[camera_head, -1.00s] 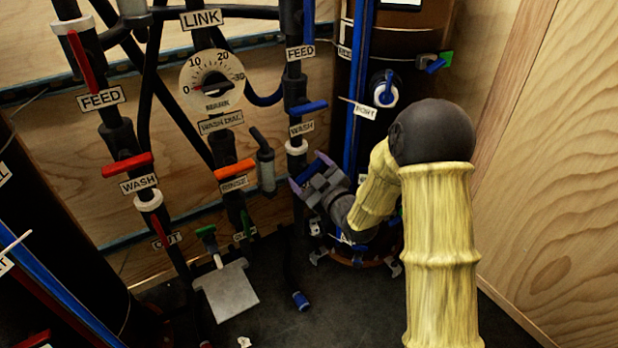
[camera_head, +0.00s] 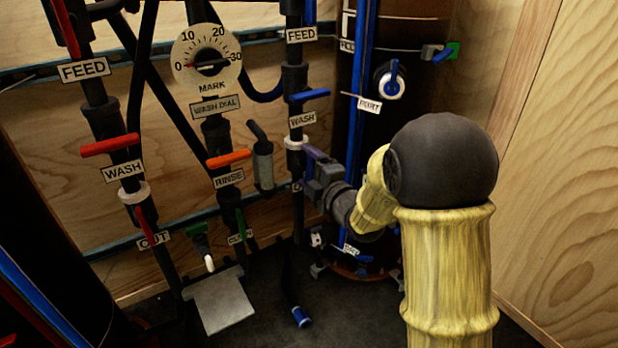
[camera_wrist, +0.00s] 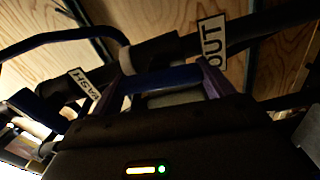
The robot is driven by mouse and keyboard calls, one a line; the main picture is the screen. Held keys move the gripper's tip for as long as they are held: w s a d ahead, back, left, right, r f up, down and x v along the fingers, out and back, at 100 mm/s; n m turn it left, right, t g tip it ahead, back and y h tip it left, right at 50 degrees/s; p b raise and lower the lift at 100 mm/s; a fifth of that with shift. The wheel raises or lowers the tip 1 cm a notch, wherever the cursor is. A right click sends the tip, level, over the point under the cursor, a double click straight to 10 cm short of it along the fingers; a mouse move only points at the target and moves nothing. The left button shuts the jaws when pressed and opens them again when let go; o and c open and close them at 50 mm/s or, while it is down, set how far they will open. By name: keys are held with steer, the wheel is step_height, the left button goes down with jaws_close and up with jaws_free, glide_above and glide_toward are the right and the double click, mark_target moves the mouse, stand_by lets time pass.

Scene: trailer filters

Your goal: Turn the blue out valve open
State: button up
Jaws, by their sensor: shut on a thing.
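The blue out valve handle (camera_wrist: 165,79) shows in the wrist view, lying between the two purple fingers of my gripper (camera_wrist: 166,72). My gripper is shut on this handle. The handle sits across a dark pipe, beside the OUT label (camera_wrist: 209,42). In the head view my gripper (camera_head: 305,170) is at the lower part of the right pipe, below the blue wash handle (camera_head: 310,96). There the gripper hides the out handle and most of its label.
Left of my gripper hang a grey cylinder (camera_head: 263,165) and the orange rinse handle (camera_head: 228,159). A dark tank with a blue-handled port (camera_head: 391,80) stands at the right, beside a plywood wall (camera_head: 540,160). A short hose end (camera_head: 301,317) lies below.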

steer(key=shift+f+n+b, duration=0.25)
steer(key=shift+n+b, duration=0.15)
steer(key=shift+n, duration=0.2)
steer(key=o, duration=0.9)
steer(key=shift+r, duration=0.1)
steer(key=shift+o, duration=0.2)
steer(key=shift+s+d, duration=0.1)
steer(key=b+v, duration=0.6)
steer(key=v, duration=1.1)
